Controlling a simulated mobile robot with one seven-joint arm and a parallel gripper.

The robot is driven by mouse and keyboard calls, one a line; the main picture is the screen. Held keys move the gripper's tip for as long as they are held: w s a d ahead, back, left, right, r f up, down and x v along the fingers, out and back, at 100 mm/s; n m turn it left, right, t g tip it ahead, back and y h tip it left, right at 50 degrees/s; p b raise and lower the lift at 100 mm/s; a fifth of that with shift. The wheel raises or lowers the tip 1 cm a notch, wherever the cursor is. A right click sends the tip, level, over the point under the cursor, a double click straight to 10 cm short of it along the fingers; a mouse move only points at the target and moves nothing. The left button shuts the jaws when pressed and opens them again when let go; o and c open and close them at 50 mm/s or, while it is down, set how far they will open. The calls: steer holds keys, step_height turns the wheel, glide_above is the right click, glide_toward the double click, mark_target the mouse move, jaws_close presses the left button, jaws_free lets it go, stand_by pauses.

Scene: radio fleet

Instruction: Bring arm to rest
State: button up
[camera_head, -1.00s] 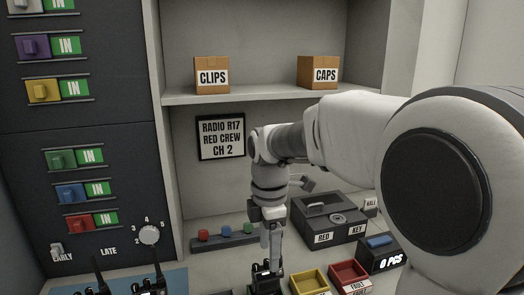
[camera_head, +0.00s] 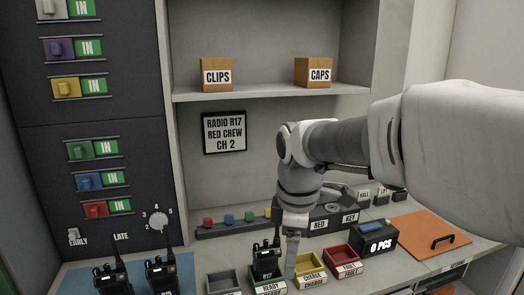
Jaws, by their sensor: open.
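My arm reaches in from the right, and my gripper (camera_head: 291,262) points down over the counter. It is in front of the yellow tray (camera_head: 312,272) marked CHARGE and just right of a black radio (camera_head: 266,262). That radio stands upright in the tray marked READY (camera_head: 268,288). The fingers are seen nearly edge-on, and nothing shows held between them. Whether the fingertips touch the yellow tray cannot be told.
Two radios (camera_head: 160,277) stand on a blue mat at the left. A red tray (camera_head: 344,262), a black counter box (camera_head: 378,240) and an orange panel (camera_head: 432,236) lie to the right. A dark box marked RED KEY (camera_head: 345,220) is behind my gripper. The shelf above holds CLIPS (camera_head: 216,75) and CAPS (camera_head: 314,72) boxes.

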steer(key=s+d+m+t, duration=0.2)
steer(key=s+d+m, duration=0.2)
steer(key=s+m, duration=0.3)
steer(key=s+d+m+t, duration=0.2)
steer(key=s+d+m, duration=0.2)
steer(key=s+m, duration=0.3)
steer(key=shift+s+r+m, duration=0.2)
steer(key=shift+s+m, duration=0.2)
steer(key=shift+m, duration=0.7)
